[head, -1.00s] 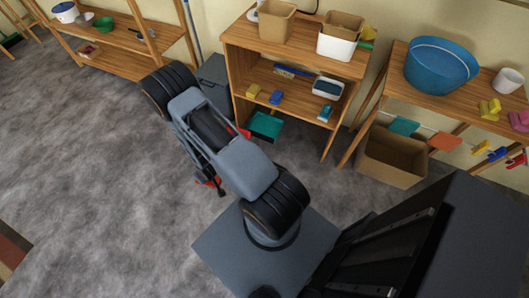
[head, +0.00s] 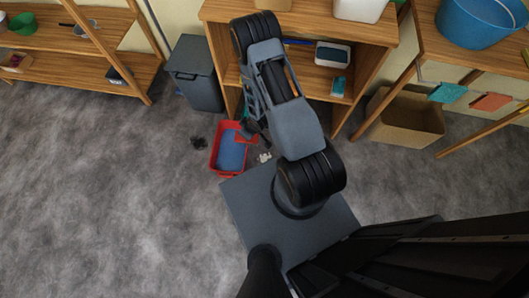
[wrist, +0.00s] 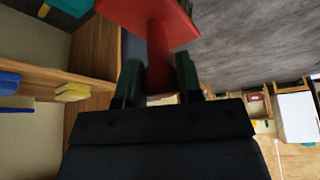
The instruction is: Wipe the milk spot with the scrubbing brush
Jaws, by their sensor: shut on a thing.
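My gripper (wrist: 158,84) is shut on the red handle of the scrubbing brush (wrist: 157,45), whose wide red head is cut off at the top of the wrist view. In the head view my gripper (head: 250,128) is partly hidden by my arm. The red brush (head: 245,138) shows beside it, over the right side of a red tub. A small whitish patch (head: 264,157), which looks like the milk spot, lies on the grey floor just right of the tub, close to my base. The brush appears apart from it.
The red tub (head: 215,160) holds blue liquid. A dark spot (head: 198,143) lies on the floor to its left. A grey bin (head: 195,75), a wooden shelf (head: 365,50) and a cardboard box (head: 405,118) stand behind. The floor at left is clear.

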